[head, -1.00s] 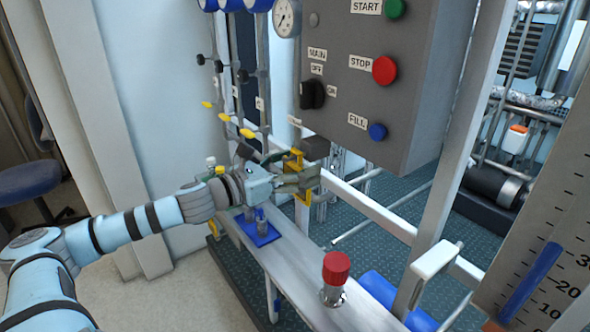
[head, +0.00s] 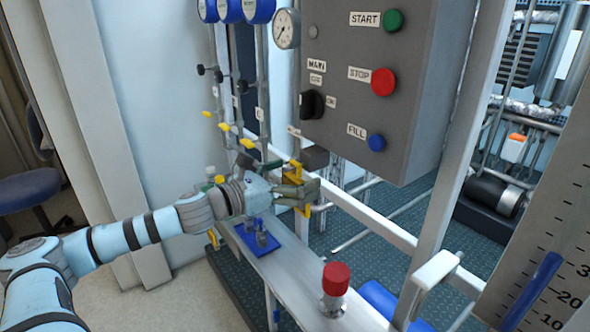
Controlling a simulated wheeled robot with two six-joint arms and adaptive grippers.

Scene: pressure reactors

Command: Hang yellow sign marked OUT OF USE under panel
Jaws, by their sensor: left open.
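The grey control panel (head: 340,50) with START, STOP, MAIN and FILL labels hangs at upper middle in the head view. A yellow piece (head: 295,170), possibly the sign, shows just below and left of the panel, largely hidden behind my left gripper. No words can be read on it. My left gripper (head: 310,191) is open, its fingers pointing right and overlapping the yellow piece; I cannot tell whether they touch it. My right gripper is not in view.
White frame bars cross under the panel. Pipes with yellow-handled valves stand at the back left.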

